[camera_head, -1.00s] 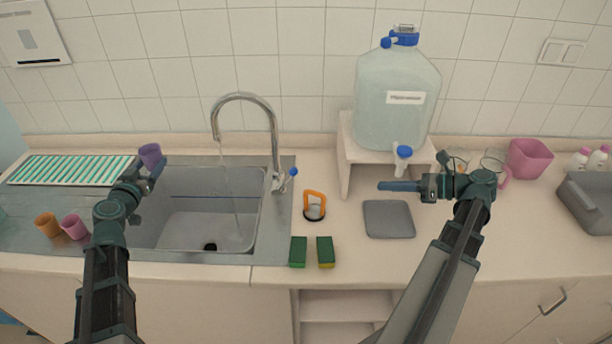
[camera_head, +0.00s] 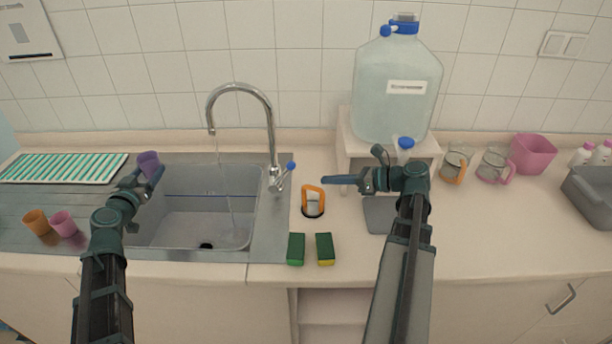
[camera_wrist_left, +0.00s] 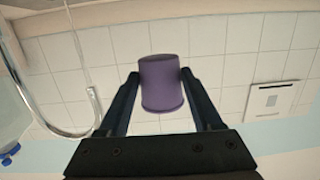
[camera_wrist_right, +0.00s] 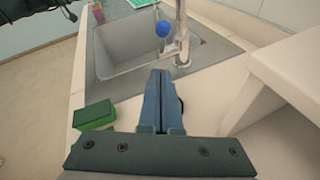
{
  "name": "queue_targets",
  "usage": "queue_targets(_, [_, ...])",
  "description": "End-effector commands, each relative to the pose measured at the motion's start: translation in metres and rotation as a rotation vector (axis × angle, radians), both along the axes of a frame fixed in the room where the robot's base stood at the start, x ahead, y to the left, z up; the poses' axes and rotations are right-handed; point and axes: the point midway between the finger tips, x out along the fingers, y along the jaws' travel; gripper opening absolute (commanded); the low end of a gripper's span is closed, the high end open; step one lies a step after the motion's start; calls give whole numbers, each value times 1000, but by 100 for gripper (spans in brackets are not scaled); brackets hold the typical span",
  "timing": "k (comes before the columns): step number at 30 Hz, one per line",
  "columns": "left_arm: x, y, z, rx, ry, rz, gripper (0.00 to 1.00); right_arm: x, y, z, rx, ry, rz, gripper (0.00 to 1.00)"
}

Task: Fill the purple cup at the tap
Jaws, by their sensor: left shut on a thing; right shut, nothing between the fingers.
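The purple cup (camera_head: 149,163) is held by my left gripper (camera_head: 150,176) at the left edge of the sink, left of the tap. In the left wrist view the purple cup (camera_wrist_left: 161,84) sits between the two fingers (camera_wrist_left: 160,90). The chrome tap (camera_head: 272,130) stands behind the sink (camera_head: 215,208), with a thin stream below its spout. Its lever has a blue tip (camera_head: 291,166). My right gripper (camera_head: 342,180) is shut and empty, right of the tap, pointing left. In the right wrist view its closed fingers (camera_wrist_right: 158,90) point toward the sink and the tap's blue tip (camera_wrist_right: 163,29).
Orange (camera_head: 36,222) and pink (camera_head: 63,223) cups stand left of the sink. A water jug (camera_head: 398,95) stands on a white stand (camera_head: 344,150). Glass mugs (camera_head: 455,163) stand right.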

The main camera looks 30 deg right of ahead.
Motion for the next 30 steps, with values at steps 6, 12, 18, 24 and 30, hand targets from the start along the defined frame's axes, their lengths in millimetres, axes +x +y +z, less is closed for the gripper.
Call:
queue_targets(6, [0, 0, -15, 0, 0, 0, 15, 31, 25, -15, 0, 1, 2, 0])
queue_targets(12, [0, 0, 0, 0, 0, 0, 15, 52, 37, 0, -1, 0, 2, 0])
queue_targets(18, [0, 0, 4, 0, 0, 0, 15, 62, 42, 4, 0, 0, 0, 0])
queue_targets(24, [0, 0, 5, 0, 0, 0, 15, 64, 43, 4, 0, 0, 0, 0])
queue_targets(30, [0, 0, 5, 0, 0, 0, 15, 64, 43, 4, 0, 0, -1, 0])
